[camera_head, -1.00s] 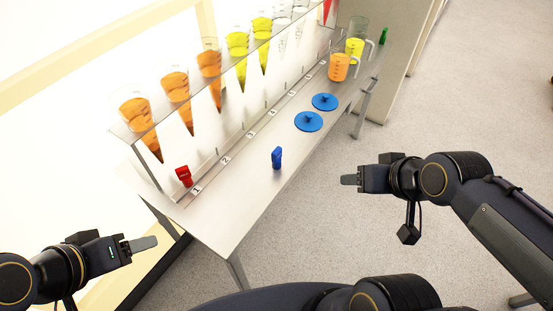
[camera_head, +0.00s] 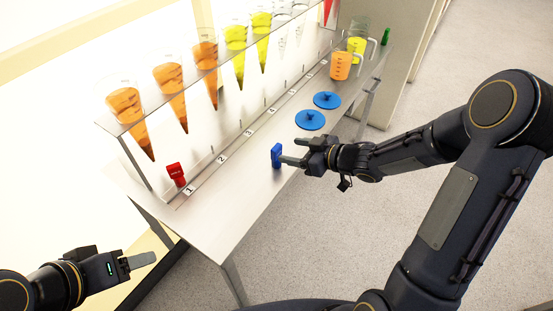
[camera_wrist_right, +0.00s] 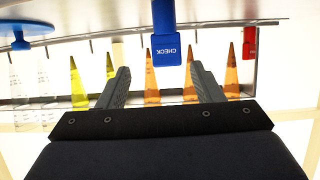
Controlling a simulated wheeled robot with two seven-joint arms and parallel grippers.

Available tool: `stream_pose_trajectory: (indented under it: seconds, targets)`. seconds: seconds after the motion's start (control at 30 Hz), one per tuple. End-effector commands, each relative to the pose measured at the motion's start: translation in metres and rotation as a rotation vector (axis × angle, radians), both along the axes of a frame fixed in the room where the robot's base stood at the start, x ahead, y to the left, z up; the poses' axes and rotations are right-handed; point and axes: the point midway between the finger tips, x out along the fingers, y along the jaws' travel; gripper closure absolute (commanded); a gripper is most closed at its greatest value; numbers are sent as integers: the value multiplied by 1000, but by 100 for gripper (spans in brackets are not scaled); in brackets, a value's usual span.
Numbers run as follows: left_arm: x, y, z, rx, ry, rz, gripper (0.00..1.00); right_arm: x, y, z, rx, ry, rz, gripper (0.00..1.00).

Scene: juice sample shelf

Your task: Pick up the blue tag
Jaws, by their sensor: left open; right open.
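The blue tag (camera_head: 277,156) stands upright on the metal shelf, near its front edge. In the right wrist view the blue tag (camera_wrist_right: 166,40) shows the word CHECK and lies ahead, in line with the gap between the fingers. My right gripper (camera_head: 289,161) is open, its fingertips close to the tag's right side in the head view. In the right wrist view the right gripper (camera_wrist_right: 158,80) has its fingers apart with nothing clamped; I cannot tell whether they touch the tag. My left gripper (camera_head: 142,260) is open and empty, off the shelf's near left corner.
A red tag (camera_head: 176,174) stands by label 1 on the shelf (camera_head: 228,218). Two blue lids (camera_head: 311,120) lie further back, before an orange jug (camera_head: 341,66) and a yellow one. Cone flasks (camera_head: 127,108) hang in a rack along the wall side. The shelf's near end is clear.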

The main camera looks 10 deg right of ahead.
Motion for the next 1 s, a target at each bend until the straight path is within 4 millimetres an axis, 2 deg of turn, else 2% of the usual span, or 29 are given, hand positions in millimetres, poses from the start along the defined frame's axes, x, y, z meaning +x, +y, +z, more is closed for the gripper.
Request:
stream_pose_trajectory:
  seconds: [0.6,0.9,1.0]
  targets:
    - [0,0,-14,0,0,0,41,44,55,-27,7,-3,16,40]
    - [0,0,-14,0,0,0,41,47,58,-28,6,-2,13,40]
    - [0,0,-14,0,0,0,41,47,58,-28,7,-3,13,52]
